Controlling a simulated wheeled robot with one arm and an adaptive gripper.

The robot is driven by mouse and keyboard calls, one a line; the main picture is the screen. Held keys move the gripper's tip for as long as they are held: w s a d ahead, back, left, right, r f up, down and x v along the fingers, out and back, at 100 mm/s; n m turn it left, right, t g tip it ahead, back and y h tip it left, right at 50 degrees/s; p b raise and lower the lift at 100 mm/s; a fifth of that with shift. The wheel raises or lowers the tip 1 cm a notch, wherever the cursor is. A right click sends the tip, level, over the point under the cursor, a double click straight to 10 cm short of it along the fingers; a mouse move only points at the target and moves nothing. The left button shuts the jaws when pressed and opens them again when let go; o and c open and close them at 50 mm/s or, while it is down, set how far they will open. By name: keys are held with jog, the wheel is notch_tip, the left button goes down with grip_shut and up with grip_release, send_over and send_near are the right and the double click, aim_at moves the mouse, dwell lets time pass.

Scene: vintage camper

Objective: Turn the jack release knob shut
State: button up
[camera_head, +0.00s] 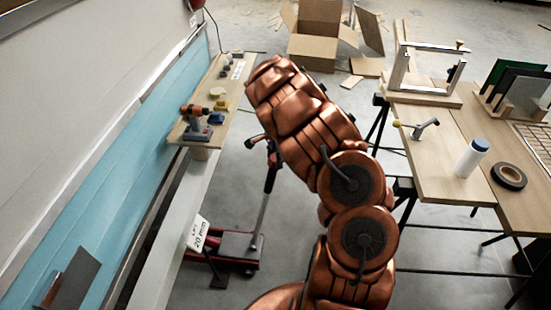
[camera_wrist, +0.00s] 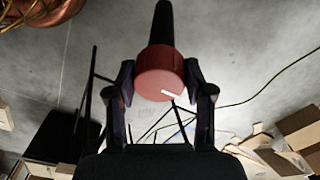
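The red round knob (camera_wrist: 160,74) is in the middle of the wrist view, with a white line on its face pointing to the lower right. A black shaft (camera_wrist: 162,22) shows behind it. My gripper's (camera_wrist: 160,80) two dark fingers stand left and right of the knob and appear to touch its sides. In the head view, a red floor jack (camera_head: 225,248) stands low at the left, and its long handle (camera_head: 264,205) rises toward my arm. Dark and red parts show at the handle's top. My arm hides my gripper there.
A plank bench (camera_head: 215,85) with an orange drill (camera_head: 194,113) runs along the blue wall. A printed card (camera_head: 197,234) stands by the jack. Worktables (camera_head: 430,165) stand right, and an open cardboard box (camera_head: 313,45) at the back. Concrete floor is clear between.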

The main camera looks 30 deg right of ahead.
jog(key=c, duration=0.5)
